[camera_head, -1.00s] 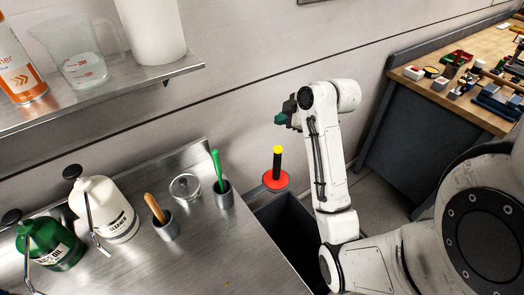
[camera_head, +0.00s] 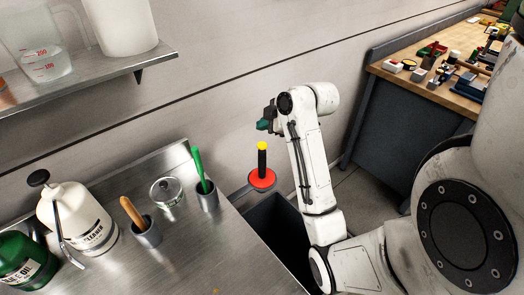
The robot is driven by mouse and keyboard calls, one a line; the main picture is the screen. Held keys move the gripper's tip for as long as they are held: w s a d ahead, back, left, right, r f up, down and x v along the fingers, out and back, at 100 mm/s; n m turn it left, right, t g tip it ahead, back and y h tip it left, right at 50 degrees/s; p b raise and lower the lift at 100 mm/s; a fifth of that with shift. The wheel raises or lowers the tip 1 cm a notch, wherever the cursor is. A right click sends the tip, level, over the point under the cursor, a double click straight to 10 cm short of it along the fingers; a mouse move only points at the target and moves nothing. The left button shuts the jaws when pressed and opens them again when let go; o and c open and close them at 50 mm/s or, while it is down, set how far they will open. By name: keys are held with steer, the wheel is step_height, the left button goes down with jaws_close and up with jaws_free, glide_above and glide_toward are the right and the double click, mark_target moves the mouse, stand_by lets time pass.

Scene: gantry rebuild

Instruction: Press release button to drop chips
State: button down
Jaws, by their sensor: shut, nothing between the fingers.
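A black upright handle (camera_head: 262,162) with a yellow button-like cap (camera_head: 262,146) on top rises from a red disc (camera_head: 262,178). It stands beside the steel table's right edge, in or on a grey ring-like bracket. A dark open bin (camera_head: 275,225) is below and to the right of it. My gripper (camera_head: 264,125) is shut and empty, just above the yellow cap in the picture. A gap shows between them; depth is hard to judge. I see no chips; the underside of the disc is hidden.
The steel table (camera_head: 200,255) holds a green brush (camera_head: 199,170) and a wooden-handled tool (camera_head: 131,212) in cups, a lidded jar (camera_head: 166,190), a white cleaner can (camera_head: 78,218) and a green oil can (camera_head: 22,260). A shelf (camera_head: 100,82) juts out above. A cluttered workbench (camera_head: 420,90) is behind right.

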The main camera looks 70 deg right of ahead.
mark_target(264, 146)
steer(key=shift+f+b, duration=1.05)
steer(key=shift+f, duration=1.05)
stand_by(0.3)
steer(key=shift+f, duration=0.4)
steer(key=shift+f+b, duration=0.4)
steer(key=shift+f, duration=0.25)
stand_by(1.0)
steer(key=shift+r, duration=0.15)
steer(key=shift+r+p, duration=0.9)
steer(key=shift+p, duration=0.1)
steer(key=shift+r, duration=0.1)
step_height(264, 146, up, 5)
steer(key=p, duration=0.5)
